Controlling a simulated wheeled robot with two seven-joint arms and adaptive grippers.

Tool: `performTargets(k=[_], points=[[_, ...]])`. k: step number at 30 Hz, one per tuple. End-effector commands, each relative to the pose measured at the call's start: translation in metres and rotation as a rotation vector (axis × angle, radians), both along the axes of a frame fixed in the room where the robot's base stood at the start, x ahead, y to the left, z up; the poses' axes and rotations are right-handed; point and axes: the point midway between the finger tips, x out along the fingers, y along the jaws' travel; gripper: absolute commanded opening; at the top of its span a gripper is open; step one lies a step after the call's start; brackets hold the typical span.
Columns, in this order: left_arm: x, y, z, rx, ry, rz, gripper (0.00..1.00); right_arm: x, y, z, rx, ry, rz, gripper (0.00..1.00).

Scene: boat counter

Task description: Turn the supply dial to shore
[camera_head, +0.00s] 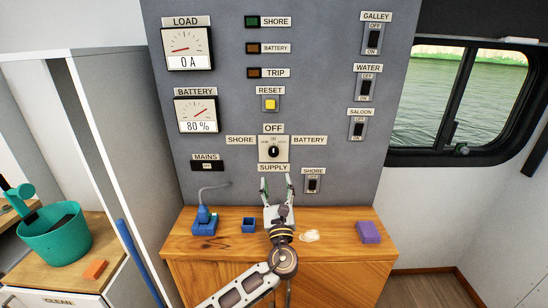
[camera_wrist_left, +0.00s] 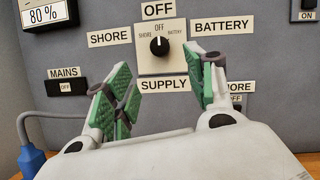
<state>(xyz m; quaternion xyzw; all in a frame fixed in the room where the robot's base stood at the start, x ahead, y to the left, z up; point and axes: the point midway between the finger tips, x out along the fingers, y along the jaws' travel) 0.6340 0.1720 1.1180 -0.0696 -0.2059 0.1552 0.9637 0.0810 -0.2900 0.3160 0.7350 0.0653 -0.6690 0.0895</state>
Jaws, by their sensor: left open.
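The supply dial (camera_head: 273,151) is a small black knob on a pale plate in the grey panel. It also shows in the left wrist view (camera_wrist_left: 159,46), with its white mark pointing up at OFF. SHORE is labelled on its left, BATTERY on its right. My left gripper (camera_head: 276,182) is open and empty, below the dial and in front of the panel. In the left wrist view its green-padded fingers (camera_wrist_left: 165,90) stand apart, with the dial beyond and above the gap, not touched. My right gripper is not in view.
A blue plug (camera_head: 204,221) with a grey cable, a small blue box (camera_head: 249,225), a pale lump (camera_head: 309,236) and a purple block (camera_head: 369,232) sit on the wooden counter (camera_head: 335,250). A shore switch (camera_head: 313,184) is right of the gripper; a mains switch (camera_head: 207,165) is left.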

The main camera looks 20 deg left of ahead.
Motion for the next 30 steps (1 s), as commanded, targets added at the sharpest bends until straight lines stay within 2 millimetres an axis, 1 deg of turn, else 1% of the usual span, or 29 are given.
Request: performTargets(k=[6, 13, 17, 24, 30], points=[[0.023, 0.009, 0.012, 0.000, -0.002, 0.001, 0.55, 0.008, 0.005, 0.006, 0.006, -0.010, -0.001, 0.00], [0.048, 0.018, 0.022, 0.002, 0.000, 0.001, 0.55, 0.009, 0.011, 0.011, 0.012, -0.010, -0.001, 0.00], [0.061, 0.023, 0.028, 0.001, -0.001, 0.001, 0.55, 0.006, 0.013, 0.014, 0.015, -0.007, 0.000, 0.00], [0.085, 0.033, 0.039, 0.001, -0.001, 0.001, 0.55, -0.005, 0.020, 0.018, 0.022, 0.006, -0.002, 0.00], [0.098, 0.037, 0.044, 0.000, 0.000, -0.001, 0.55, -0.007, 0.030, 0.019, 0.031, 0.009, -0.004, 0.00]])
